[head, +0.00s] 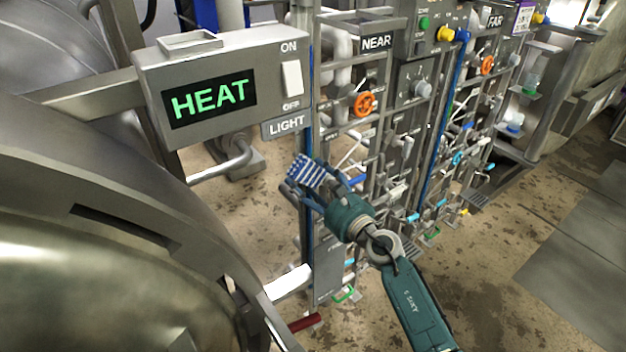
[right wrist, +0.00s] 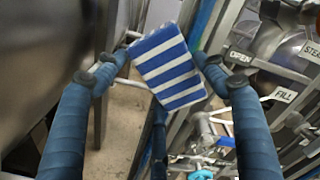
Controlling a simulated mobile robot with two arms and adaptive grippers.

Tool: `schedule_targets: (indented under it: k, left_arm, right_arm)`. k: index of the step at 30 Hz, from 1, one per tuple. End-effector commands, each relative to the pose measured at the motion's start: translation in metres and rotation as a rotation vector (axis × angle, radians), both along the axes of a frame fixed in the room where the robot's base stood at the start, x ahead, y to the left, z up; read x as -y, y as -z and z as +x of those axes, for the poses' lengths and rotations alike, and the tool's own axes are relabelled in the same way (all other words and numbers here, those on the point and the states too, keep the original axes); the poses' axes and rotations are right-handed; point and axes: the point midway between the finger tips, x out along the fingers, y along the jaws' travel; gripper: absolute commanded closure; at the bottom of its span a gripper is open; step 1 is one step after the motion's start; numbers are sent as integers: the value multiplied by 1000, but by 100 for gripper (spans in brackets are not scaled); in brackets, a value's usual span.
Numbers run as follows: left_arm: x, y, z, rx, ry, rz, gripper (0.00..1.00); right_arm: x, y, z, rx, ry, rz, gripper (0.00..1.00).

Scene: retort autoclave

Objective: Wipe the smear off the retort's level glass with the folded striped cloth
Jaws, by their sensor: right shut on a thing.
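The folded cloth (head: 307,171) has blue and white stripes. It also shows in the right wrist view (right wrist: 168,68), gripped between the two blue fingertips and slightly tilted. My right gripper (head: 308,184) is shut on it and holds it up in the air, below the HEAT box and near the blue upright post. The metal retort (head: 60,270) fills the left of the head view. I cannot make out the level glass or a smear in either view. My left gripper is not in view.
A grey box (head: 220,125) with a lit HEAT display and a LIGHT switch juts out above the gripper. Racks of pipes and valves, labelled NEAR (head: 376,42) and FAR (head: 494,20), stand behind and right. A dark red handle (head: 305,322) sits low. Open floor (head: 510,235) lies at right.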

Motion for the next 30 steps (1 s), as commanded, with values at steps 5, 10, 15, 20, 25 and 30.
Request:
schedule_targets:
  k: [5,10,15,20,25,30]
  left_arm:
    - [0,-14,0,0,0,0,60]
    - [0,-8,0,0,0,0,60]
    - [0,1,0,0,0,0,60]
    - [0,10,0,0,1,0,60]
    - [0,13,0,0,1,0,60]
    - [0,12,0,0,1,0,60]
  right_arm:
    - [-1,-20,0,9,-2,3,51]
    - [4,-17,3,9,1,3,51]
    - [17,-15,12,10,3,0,51]
    - [29,-14,19,8,3,1,51]
    - [35,-15,23,7,1,0,51]
    - [32,-18,24,6,2,3,51]
